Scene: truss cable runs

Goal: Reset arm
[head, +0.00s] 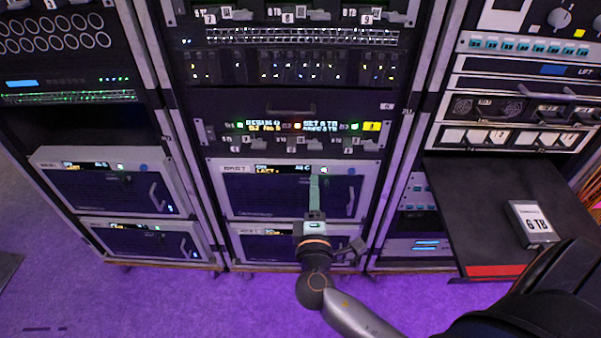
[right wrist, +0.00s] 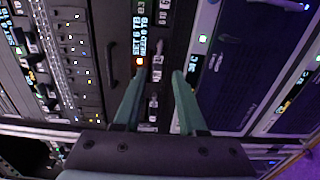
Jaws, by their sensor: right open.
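My right gripper (head: 315,190) is in front of the middle rack, before the upper framed unit (head: 240,200) with a dark front and a small display. In the right wrist view its two green fingers (right wrist: 160,85) stand apart with nothing between them. Beyond them are the rack's small display (right wrist: 138,35), an orange light and some small latches. I cannot tell whether the fingertips touch anything. My left gripper does not show.
A dark pull-out shelf (head: 480,200) with a red front edge juts from the right rack. A box marked 6 TB (head: 533,223) lies on it. The left rack (head: 75,100) stands beside the middle one. Purple floor (head: 150,300) is clear in front.

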